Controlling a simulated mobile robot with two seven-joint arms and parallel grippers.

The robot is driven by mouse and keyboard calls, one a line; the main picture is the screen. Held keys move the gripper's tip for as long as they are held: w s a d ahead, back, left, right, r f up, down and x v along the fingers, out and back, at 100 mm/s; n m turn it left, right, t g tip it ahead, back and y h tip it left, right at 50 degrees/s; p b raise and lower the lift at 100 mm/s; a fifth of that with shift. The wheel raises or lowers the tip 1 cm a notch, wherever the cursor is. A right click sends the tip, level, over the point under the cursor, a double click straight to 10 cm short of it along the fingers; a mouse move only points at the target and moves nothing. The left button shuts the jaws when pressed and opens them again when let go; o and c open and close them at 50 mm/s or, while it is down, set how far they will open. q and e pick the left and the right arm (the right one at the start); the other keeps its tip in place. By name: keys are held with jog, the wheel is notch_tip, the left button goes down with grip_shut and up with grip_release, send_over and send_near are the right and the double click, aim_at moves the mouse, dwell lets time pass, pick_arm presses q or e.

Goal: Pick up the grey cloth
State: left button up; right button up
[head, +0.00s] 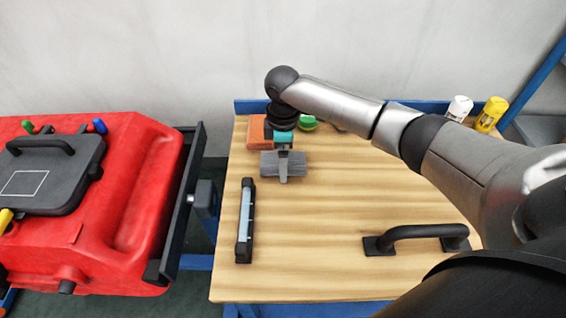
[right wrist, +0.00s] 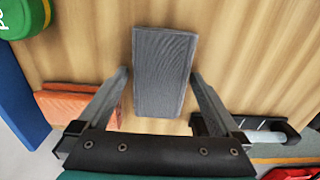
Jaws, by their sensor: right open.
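The grey cloth (head: 297,164) lies on the wooden table toward the back, left of its middle. In the right wrist view the cloth (right wrist: 165,70) is a ribbed grey rectangle. My right gripper (head: 283,178) is above the cloth and covers part of it in the head view. In the right wrist view its two fingers (right wrist: 160,78) are apart, one on each side of the cloth, with gaps between them and its edges. I cannot tell the exact height of the fingertips over the table. My left gripper is not in view.
An orange block-like item (head: 258,133) and a green round item (head: 308,123) sit behind the cloth. A black bar-shaped tool (head: 244,220) lies front left. A black handle (head: 415,232) stands front right. White (head: 460,107) and yellow (head: 490,114) bottles stand back right. A red tank (head: 140,200) is left.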

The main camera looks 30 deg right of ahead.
jog(key=c, duration=1.1)
jog(key=shift+r, duration=0.1)
notch_tip(320, 180, up, 20)
jog(key=p, duration=0.4)
